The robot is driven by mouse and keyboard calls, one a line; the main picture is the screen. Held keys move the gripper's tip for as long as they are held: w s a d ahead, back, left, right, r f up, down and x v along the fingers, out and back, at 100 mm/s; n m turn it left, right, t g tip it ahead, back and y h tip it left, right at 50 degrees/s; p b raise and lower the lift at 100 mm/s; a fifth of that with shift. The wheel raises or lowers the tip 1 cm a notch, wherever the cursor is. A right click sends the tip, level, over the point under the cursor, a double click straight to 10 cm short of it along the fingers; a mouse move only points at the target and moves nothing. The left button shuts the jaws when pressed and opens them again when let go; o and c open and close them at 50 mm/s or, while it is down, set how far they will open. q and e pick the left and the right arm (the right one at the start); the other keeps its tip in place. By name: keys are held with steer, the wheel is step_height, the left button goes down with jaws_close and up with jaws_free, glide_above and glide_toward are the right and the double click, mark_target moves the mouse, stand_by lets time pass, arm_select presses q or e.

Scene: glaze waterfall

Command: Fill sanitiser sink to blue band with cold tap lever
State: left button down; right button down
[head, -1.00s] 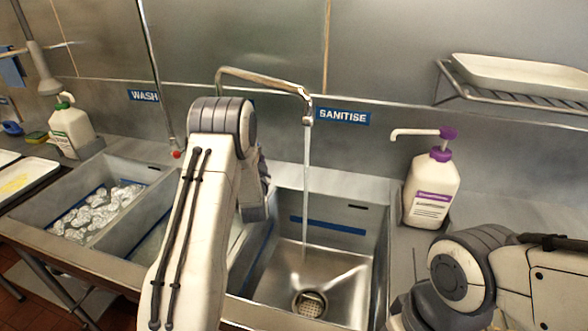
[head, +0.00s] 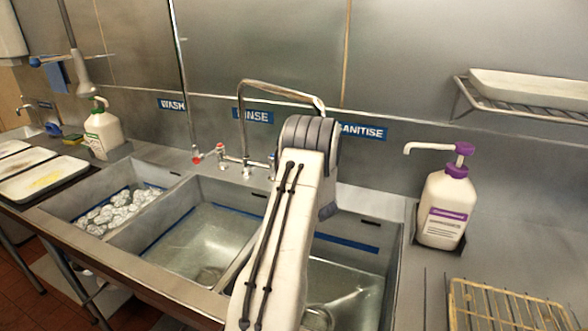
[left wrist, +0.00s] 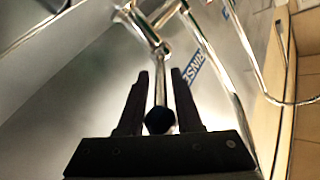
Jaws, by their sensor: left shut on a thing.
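The sanitiser sink (head: 352,287) is at the lower middle of the head view, partly behind my left arm. Its blue band (head: 350,243) runs along the back wall, well above the floor; the exact water level is unclear. The tap spout (head: 284,94) arches towards this sink, and its outlet and any stream are hidden by my arm. My left gripper is hidden in the head view. In the left wrist view my left gripper (left wrist: 162,88) is shut on the tap lever (left wrist: 160,82), which has a dark rounded end (left wrist: 160,121). My right gripper is out of view.
A purple-topped pump bottle (head: 446,208) and a wire rack (head: 505,305) are to the right. The wash sink (head: 75,188) holds foam at the left.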

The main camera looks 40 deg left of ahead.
arm_select(q)
steer(key=c, duration=0.8)
jaws_free()
steer(key=shift+c, duration=0.2)
steer(key=shift+s+d, duration=0.15)
steer(key=shift+d, duration=0.25)
steer(key=b+v, duration=0.1)
steer(key=v, duration=0.8)
steer(key=shift+d+b, duration=0.3)
steer(key=shift+b, duration=0.05)
